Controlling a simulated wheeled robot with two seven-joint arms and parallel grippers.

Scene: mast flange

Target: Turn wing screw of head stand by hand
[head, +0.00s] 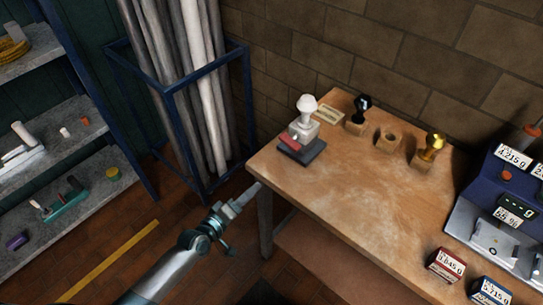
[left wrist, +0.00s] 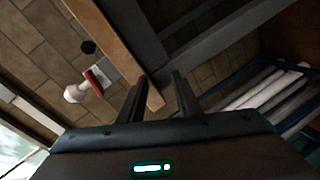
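The stand that looks like the head stand (head: 303,128) is on the left end of the wooden table. It has a white rounded knob, a pale block and a dark base, with a red part (head: 289,139) at its left side. I cannot tell whether this red part is the wing screw. The stand also shows in the left wrist view (left wrist: 76,93), left of the fingers. My left gripper (head: 249,196) is off the table's left edge, below and left of the stand, apart from it. In the left wrist view its fingers (left wrist: 158,86) are spread with nothing between them. My right gripper is not in view.
On the table (head: 350,190) stand a black piece (head: 362,106) and a brass piece (head: 432,146) on wooden blocks, an empty block (head: 388,137) and a blue scale (head: 500,190). A blue rack of tubes (head: 173,85) stands left. The table's middle is clear.

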